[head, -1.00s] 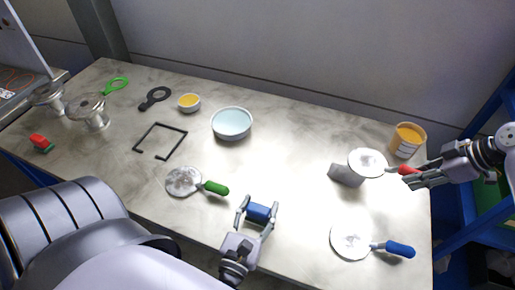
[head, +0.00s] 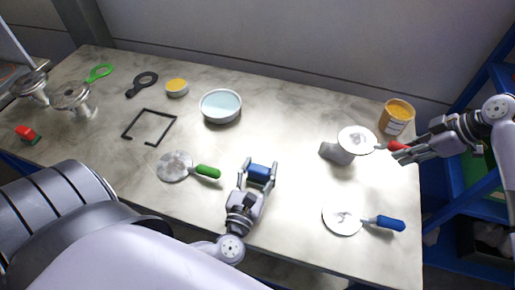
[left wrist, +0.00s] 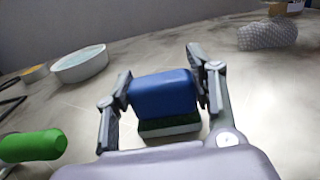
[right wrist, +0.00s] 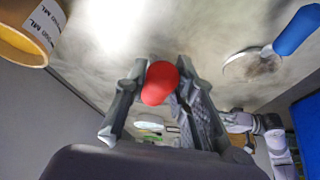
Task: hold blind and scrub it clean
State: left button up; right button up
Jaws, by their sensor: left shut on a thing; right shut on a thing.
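My left gripper (head: 259,176) is shut on a blue block scrubber (head: 260,171) above the table. In the left wrist view the scrubber (left wrist: 162,95) has a green layer and pale underside. My right gripper (head: 399,151) is shut on the red handle (head: 392,146) of a blind, whose round pale disc (head: 356,139) has grey smudges and points left. A grey mesh-like cylinder (head: 334,153) is below the disc; I cannot tell whether they touch. In the right wrist view the red handle end (right wrist: 160,82) shows between the fingers. The scrubber and held disc are apart.
A smudged blue-handled blind (head: 343,219) and a green-handled one (head: 175,166) lie on the table. An orange tub (head: 396,118) stands at right. A water bowl (head: 220,107), yellow dish (head: 177,88), dark square frame (head: 149,128) and flanged vessels (head: 73,97) occupy the left.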

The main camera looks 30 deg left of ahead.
pick_arm(q)
jog(key=shift+s+f, duration=0.15)
jog(key=shift+s, duration=0.05)
jog(key=shift+v, duration=3.5)
jog(key=shift+s+a, duration=0.1)
jog(key=shift+a, duration=0.15)
jog(key=shift+x, duration=3.2)
jog(key=shift+w+a, duration=0.15)
jog(key=shift+w, duration=0.45)
jog(key=shift+v, duration=1.25)
jog(key=shift+r+v, duration=0.1)
jog(key=shift+v, duration=1.2)
jog(key=shift+r+v, duration=0.15)
jog(key=shift+v, duration=1.15)
